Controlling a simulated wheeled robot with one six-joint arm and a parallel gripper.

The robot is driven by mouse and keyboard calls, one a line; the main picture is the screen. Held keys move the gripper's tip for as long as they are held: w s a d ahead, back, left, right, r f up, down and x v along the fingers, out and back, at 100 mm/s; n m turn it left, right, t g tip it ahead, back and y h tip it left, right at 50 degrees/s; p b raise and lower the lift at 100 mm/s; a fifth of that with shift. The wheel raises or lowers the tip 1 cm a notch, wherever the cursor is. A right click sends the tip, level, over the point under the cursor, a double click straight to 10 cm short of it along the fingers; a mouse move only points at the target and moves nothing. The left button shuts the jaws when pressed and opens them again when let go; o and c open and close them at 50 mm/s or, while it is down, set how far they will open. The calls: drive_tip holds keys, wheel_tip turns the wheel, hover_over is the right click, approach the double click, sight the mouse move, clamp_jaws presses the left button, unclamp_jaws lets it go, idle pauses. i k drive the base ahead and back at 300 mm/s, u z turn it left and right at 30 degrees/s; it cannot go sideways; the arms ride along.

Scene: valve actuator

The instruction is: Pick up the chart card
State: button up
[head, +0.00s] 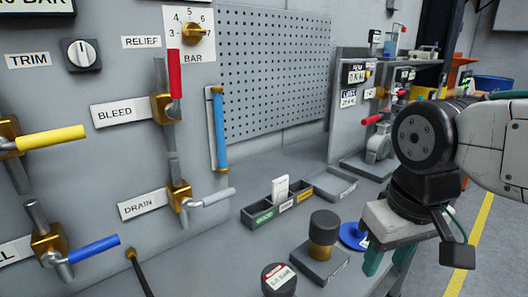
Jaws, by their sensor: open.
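A white card (280,190), which looks like the chart card, stands upright in a dark divided tray (254,210) on the grey bench. The tray has small labels on its front, one of them green. The card's lower edge is hidden inside the tray. My gripper (387,263) is at the right, pointing down, with teal fingers apart and nothing visible between them. It is to the right of the card and nearer the camera, well clear of it. The fingertips are partly hidden or hard to make out.
A black-capped brass part on a grey block (319,262) and a round gauge (278,280) stand in front of the tray. A blue disc (353,236) lies beside my gripper. An empty grey tray (334,184) is behind. Valve levers, including a grey one (212,197), jut from the left panel.

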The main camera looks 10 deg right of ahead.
sight(279, 186)
drive_tip(key=z, duration=0.5)
drive_tip(key=k, duration=0.65)
drive_tip(key=z, duration=0.85)
drive_tip(key=i, duration=1.3)
drive_tip(key=u, duration=0.5)
